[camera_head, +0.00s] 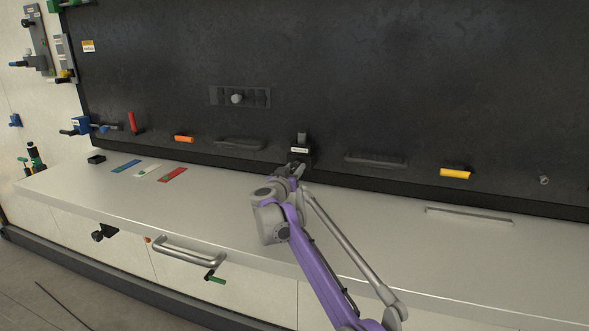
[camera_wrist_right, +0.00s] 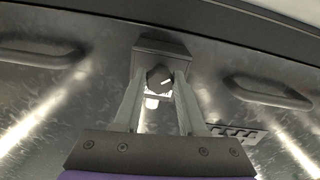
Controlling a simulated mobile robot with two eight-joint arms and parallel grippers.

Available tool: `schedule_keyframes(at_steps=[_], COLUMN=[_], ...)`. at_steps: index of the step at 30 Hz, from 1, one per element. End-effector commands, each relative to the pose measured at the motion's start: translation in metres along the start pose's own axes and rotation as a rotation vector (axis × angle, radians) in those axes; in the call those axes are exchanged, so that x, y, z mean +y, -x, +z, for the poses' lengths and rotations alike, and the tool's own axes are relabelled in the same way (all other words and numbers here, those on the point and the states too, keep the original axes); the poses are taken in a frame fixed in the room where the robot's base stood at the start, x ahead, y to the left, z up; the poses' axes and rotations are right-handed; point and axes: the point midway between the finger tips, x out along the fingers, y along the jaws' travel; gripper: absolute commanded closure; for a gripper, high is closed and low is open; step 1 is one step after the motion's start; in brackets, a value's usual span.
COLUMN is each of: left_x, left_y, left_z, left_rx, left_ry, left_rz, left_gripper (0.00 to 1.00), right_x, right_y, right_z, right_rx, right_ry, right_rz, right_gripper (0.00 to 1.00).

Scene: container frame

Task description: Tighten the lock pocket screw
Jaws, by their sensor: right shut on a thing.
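The lock pocket (camera_head: 301,149) is a small dark block with a pale label, mounted low on the black wall panel just above the counter. In the right wrist view its dark block (camera_wrist_right: 162,46) sits ahead of the fingers. The screw is a dark round knob (camera_wrist_right: 160,77) with a white mark line, on the block's underside. My right gripper (camera_head: 297,167) reaches up to the block, and in the right wrist view its fingers (camera_wrist_right: 159,84) are shut on the screw, one on each side. In the head view the screw is hidden by the gripper. My left gripper is not in view.
Grey handles (camera_head: 240,143) and (camera_head: 375,160) flank the lock pocket on the panel. Orange (camera_head: 184,138) and yellow (camera_head: 455,173) handles sit farther out. The counter (camera_head: 215,199) is mostly clear, with coloured strips (camera_head: 172,175) at left. A drawer handle (camera_head: 188,252) projects below.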

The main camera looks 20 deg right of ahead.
Motion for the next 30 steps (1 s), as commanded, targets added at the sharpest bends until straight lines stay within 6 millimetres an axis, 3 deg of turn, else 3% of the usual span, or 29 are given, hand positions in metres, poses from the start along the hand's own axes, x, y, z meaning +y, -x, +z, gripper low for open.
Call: schedule_keyframes(at_steps=[30], left_x=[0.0], left_y=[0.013], left_z=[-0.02], left_rx=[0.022], left_ry=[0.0], left_rz=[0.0], left_gripper=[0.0], right_x=[-0.001], right_y=[0.0], right_z=[-0.003], right_rx=[0.002], right_ry=[-0.966], right_rz=[-0.001], right_gripper=[1.0])
